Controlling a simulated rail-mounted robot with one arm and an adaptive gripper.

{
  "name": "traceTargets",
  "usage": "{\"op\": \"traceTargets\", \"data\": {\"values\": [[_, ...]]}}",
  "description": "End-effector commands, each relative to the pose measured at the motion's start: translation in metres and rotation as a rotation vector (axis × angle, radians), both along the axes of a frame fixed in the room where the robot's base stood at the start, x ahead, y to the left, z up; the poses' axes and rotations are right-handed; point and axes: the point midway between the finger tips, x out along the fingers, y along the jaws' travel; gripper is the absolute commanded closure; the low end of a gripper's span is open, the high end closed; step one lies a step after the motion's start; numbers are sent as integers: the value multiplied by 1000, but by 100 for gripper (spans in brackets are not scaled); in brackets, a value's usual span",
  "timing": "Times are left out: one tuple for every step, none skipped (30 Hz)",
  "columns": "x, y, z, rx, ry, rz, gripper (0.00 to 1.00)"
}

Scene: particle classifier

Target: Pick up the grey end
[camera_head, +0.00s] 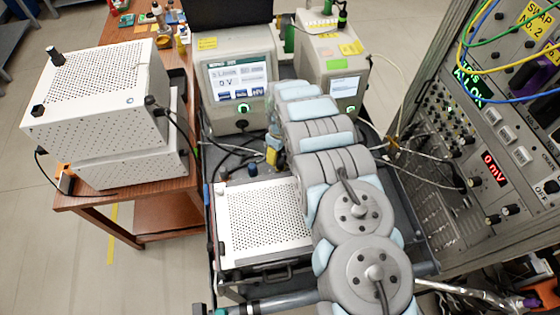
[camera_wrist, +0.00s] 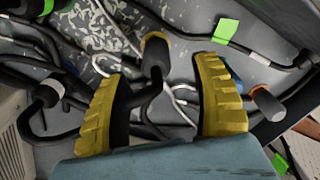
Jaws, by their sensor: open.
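In the wrist view my gripper (camera_wrist: 158,105) is open, its two yellow ribbed fingers apart. A black connector with a light grey ring (camera_wrist: 47,93) lies left of the left finger. In the head view a yellow finger of my gripper (camera_head: 272,155) shows beside my arm, over the cart; the connectors are hidden or too small there.
Black and white cables cross the speckled grey surface (camera_wrist: 100,35). A white perforated box (camera_head: 262,220) stands on the cart close to my arm. Two instruments with screens (camera_head: 235,85) (camera_head: 340,75) stand behind. A panel rack (camera_head: 500,120) is at the right. Another perforated box (camera_head: 100,90) is on the left table.

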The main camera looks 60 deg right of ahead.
Motion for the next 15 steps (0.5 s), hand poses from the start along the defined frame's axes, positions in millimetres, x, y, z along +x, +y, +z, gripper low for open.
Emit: {"op": "traceTargets", "data": {"values": [[-1,0,-4,2,1,-1,36],[-1,0,-7,2,1,-1,36],[-2,0,-10,3,0,-1,36],[-2,0,-12,2,0,-1,36],[-2,-1,-14,2,0,-1,36],[-2,-2,-15,1,-2,-1,36],[-2,-2,-17,1,-2,-1,36],[-2,-3,-19,1,-1,-1,36],[-3,-3,-21,2,0,-2,36],[-4,-3,-24,3,0,-2,36],[-4,-2,-26,4,1,-1,36],[-3,-2,-29,4,1,-1,36],[-3,-2,-31,3,0,-1,36],[-3,-2,-33,3,0,-1,36],[-3,-2,-35,3,0,-1,36]]}}
